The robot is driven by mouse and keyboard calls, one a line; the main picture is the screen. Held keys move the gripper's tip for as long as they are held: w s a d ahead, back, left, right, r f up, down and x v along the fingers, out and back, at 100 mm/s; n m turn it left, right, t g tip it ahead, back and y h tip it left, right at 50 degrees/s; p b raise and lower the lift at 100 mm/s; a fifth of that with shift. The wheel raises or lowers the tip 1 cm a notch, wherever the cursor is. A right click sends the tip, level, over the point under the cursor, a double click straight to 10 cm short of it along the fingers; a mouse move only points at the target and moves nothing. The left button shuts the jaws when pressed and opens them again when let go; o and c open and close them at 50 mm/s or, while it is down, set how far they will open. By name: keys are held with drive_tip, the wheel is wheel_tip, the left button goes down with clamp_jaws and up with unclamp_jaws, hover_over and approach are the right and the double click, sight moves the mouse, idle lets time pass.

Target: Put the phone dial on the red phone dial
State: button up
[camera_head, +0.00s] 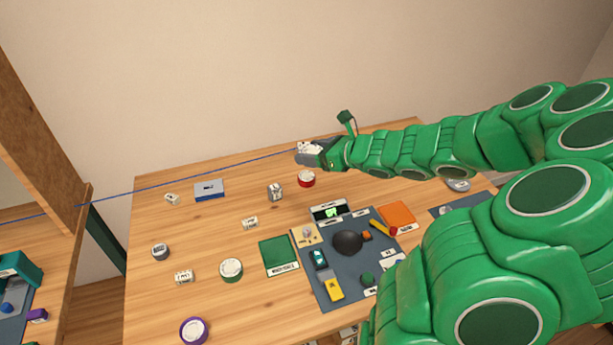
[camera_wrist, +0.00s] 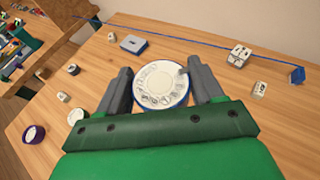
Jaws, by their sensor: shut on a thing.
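My gripper (camera_head: 310,154) is shut on a round white phone dial (camera_wrist: 160,84) with a bluish rim. In the wrist view the dial sits between the two grey fingers (camera_wrist: 158,76), its face with a ring of finger holes toward the camera. In the head view only a small white part of the held dial (camera_head: 305,147) shows at the fingertips. The red phone dial (camera_head: 306,179), white-topped with a red side, stands on the wooden table below my gripper in the head view. The two look apart. I cannot make out the red dial in the wrist view.
A purple dial (camera_head: 193,331), a green-rimmed dial (camera_head: 231,269) and a small grey dial (camera_head: 160,252) stand on the table (camera_head: 210,225). A blue-grey box (camera_head: 209,190) is at the back left. A dark mat (camera_head: 325,280) with several items lies front right.

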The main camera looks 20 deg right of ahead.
drive_tip(key=shift+d+m+h, duration=0.3)
drive_tip(key=shift+d, duration=0.1)
drive_tip(key=shift+f, duration=2.45)
hover_over(306, 175)
drive_tip(key=s, duration=0.2)
drive_tip(key=f, duration=0.8)
drive_tip(key=shift+w+a+f, duration=0.15)
drive_tip(key=shift+w+f, duration=0.05)
drive_tip(key=shift+w, duration=0.05)
drive_tip(key=shift+w+f, duration=0.8)
drive_tip(key=shift+f, duration=1.55)
drive_tip(key=shift+f, duration=0.1)
drive_tip(key=o, duration=1.1)
drive_tip(key=shift+o, duration=0.2)
